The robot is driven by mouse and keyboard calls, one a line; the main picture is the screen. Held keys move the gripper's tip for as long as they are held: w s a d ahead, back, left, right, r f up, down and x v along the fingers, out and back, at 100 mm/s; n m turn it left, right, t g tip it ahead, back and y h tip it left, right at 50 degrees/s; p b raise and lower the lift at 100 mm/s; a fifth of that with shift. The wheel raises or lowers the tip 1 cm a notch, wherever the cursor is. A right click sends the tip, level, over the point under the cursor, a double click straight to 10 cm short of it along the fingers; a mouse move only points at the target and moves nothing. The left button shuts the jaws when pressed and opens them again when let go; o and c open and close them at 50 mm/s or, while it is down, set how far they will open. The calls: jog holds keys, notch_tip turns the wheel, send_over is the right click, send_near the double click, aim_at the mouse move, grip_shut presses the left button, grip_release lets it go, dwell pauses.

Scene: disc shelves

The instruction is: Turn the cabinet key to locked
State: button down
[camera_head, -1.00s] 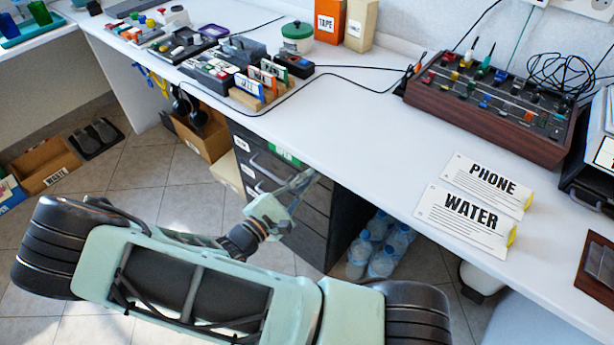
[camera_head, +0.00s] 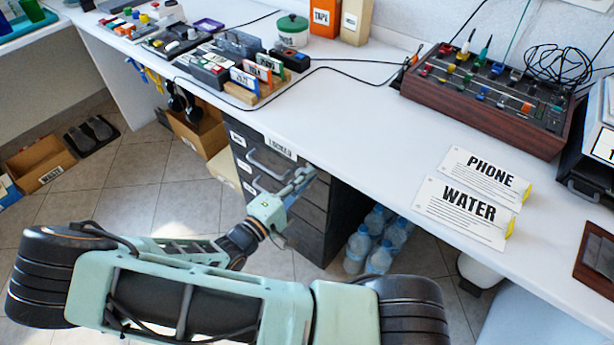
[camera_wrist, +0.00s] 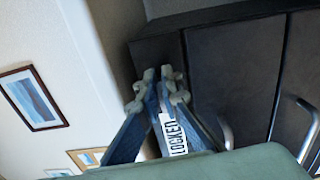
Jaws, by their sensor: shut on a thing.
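The dark drawer cabinet (camera_head: 308,218) stands under the desk, and its drawer fronts (camera_wrist: 235,75) fill the right of the wrist view. My gripper (camera_head: 308,174) is at the cabinet's upper right front. In the wrist view my gripper (camera_wrist: 161,78) has its fingertips nearly together, shut on the key, which the fingers hide.
The white desk (camera_head: 350,110) overhangs the cabinet close above my gripper. Drawer handles (camera_head: 268,165) stick out left of my gripper. Water bottles (camera_head: 375,240) stand on the floor to the cabinet's right. Cardboard boxes (camera_head: 200,130) stand to its left.

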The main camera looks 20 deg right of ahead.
jog(key=shift+f+m, duration=0.1)
jog(key=shift+m, duration=0.3)
jog(key=c, duration=2.1)
grip_release()
jog(key=v, duration=1.2)
